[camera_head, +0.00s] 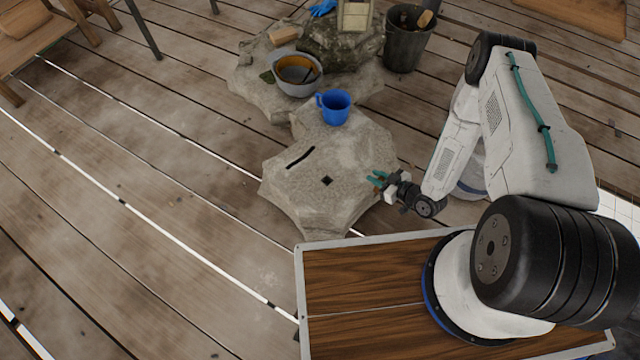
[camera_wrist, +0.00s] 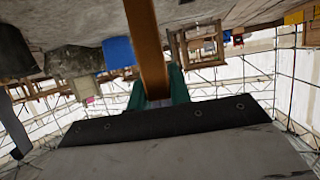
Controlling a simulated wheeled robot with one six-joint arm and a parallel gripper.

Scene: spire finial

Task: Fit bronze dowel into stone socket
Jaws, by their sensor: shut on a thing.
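The stone block (camera_head: 335,212) lies on the plank floor, with a small dark square socket hole (camera_head: 327,181) in its top face. My gripper (camera_head: 377,180) has teal fingers and is at the right edge of the stone, to the right of the hole. In the wrist view the teal fingers (camera_wrist: 160,88) are shut on the bronze dowel (camera_wrist: 147,40), a brown-orange bar that runs out past the top edge. The dowel is too small or hidden to make out in the head view. The hole cannot be seen in the wrist view.
A blue mug (camera_head: 334,107) stands at the stone's far side. Behind it are a grey bowl (camera_head: 297,75), a dark bucket (camera_head: 408,45) and a pale lantern-like piece (camera_head: 354,18). A narrow dark slot or strip (camera_head: 300,157) lies left of the hole.

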